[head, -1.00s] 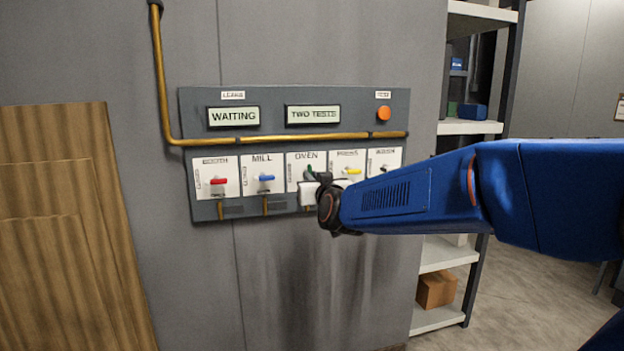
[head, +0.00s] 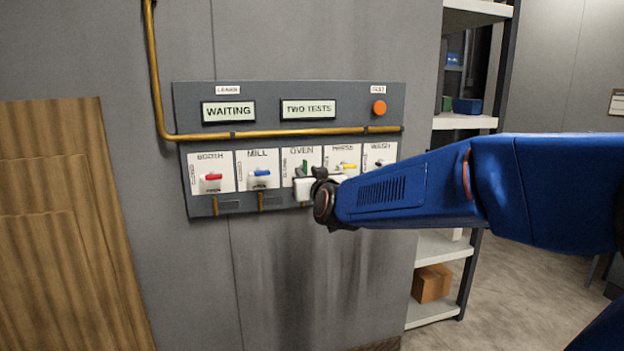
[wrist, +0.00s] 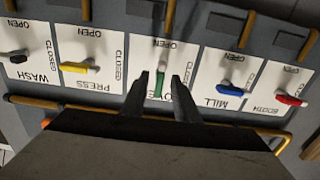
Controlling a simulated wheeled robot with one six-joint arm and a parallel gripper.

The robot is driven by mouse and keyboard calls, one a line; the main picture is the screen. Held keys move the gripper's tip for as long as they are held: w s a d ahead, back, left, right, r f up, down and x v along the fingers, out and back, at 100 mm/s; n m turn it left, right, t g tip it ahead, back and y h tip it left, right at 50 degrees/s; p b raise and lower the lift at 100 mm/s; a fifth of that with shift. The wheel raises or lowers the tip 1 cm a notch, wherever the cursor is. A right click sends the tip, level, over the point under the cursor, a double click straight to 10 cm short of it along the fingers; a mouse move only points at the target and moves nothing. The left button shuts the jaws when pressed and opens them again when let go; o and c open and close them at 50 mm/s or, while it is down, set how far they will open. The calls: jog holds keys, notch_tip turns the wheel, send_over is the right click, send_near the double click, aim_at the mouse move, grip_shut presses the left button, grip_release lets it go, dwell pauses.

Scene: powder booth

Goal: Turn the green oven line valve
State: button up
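The green oven valve handle (head: 303,167) stands upright on the white OVEN plate (head: 288,170) in the head view, partly hidden by my gripper. In the wrist view, which shows the panel upside down, the green handle (wrist: 159,86) lies between my two fingers, lengthwise along them. My gripper (wrist: 160,82) is open around it, with a gap visible on both sides. In the head view my gripper (head: 312,182) is at the lower part of the OVEN plate. The fingers hide part of that plate's lettering.
Red (head: 211,177), blue (head: 260,173) and yellow (head: 347,167) handles lie sideways on neighbouring plates. A brass pipe (head: 280,132) runs above the plates. The displays read WAITING (head: 228,111) and TWO TESTS (head: 308,109). An orange button (head: 379,107) is upper right. Shelves (head: 465,122) stand right.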

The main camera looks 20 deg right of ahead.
jog(key=s, duration=1.7)
jog(key=shift+s, duration=0.15)
jog(key=s+d+f+g, duration=0.3)
jog(key=s+f+g, duration=0.3)
jog(key=s+f, duration=0.6)
jog(key=s+d+f+g, duration=0.4)
jog(key=s+f+g, duration=0.3)
jog(key=s+f, duration=0.4)
jog(key=shift+s+f, duration=0.35)
jog(key=shift+s, duration=0.5)
